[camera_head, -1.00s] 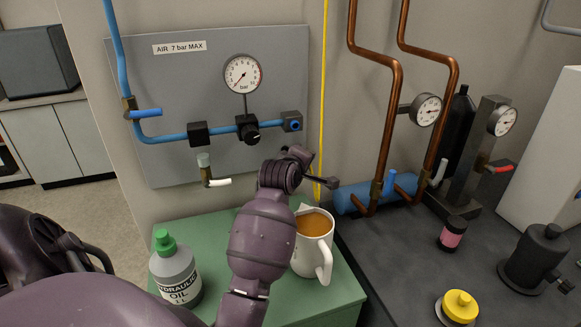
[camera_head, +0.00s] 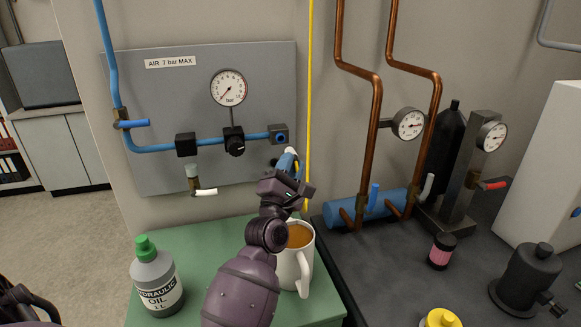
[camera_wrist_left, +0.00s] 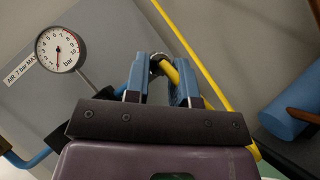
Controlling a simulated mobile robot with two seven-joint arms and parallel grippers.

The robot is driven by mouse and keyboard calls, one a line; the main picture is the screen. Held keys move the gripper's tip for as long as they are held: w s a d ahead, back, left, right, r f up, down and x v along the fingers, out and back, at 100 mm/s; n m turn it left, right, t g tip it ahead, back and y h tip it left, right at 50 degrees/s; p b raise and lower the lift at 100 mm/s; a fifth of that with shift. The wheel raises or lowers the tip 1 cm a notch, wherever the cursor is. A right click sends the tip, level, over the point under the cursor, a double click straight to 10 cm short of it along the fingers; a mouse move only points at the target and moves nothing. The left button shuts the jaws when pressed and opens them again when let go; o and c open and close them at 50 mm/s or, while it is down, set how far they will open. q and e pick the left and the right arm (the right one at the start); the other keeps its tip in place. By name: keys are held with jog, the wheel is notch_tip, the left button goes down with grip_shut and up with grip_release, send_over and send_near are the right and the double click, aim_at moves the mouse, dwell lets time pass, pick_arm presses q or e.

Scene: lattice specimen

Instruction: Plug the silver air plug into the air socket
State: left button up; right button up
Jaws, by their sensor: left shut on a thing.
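The air socket (camera_head: 279,134) is a dark block with a blue ring at the right end of the blue pipe on the grey panel. My left gripper (camera_head: 288,160) is just below and slightly right of it in the head view, its blue fingers pointing up toward the panel. In the left wrist view its fingers (camera_wrist_left: 161,80) are shut on the silver air plug (camera_wrist_left: 155,64), with the yellow hose (camera_wrist_left: 171,74) bending away from it. The plug's front end and the socket face are not clear in the wrist view. My right gripper is not in view.
A mug of brown drink (camera_head: 296,262) stands close beside my left arm on the green bench top (camera_head: 210,262). A hydraulic oil bottle (camera_head: 156,280) stands to the left. A gauge (camera_head: 229,87) and a valve with white handle (camera_head: 200,191) are on the panel. Copper pipes (camera_head: 376,110) rise at right.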

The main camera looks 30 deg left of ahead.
pick_arm(q)
jog(key=shift+w+a+f+b, duration=0.1)
jog(key=shift+w+a+b, duration=0.35)
jog(key=shift+w+a, duration=0.35)
jog(key=shift+w+a+b, duration=0.4)
jog(key=shift+w+a, duration=0.2)
jog(key=shift+a, duration=0.3)
jog(key=shift+w+a, duration=0.3)
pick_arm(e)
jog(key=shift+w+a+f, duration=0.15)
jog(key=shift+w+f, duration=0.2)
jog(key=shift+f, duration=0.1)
pick_arm(q)
jog(key=shift+o, duration=0.9)
jog(key=shift+c, duration=0.9)
jog(key=shift+a, duration=0.1)
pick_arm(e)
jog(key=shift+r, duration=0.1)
pick_arm(q)
jog(key=shift+w+a+b, duration=0.3)
jog(key=shift+w+a, duration=0.25)
jog(key=shift+a, duration=0.1)
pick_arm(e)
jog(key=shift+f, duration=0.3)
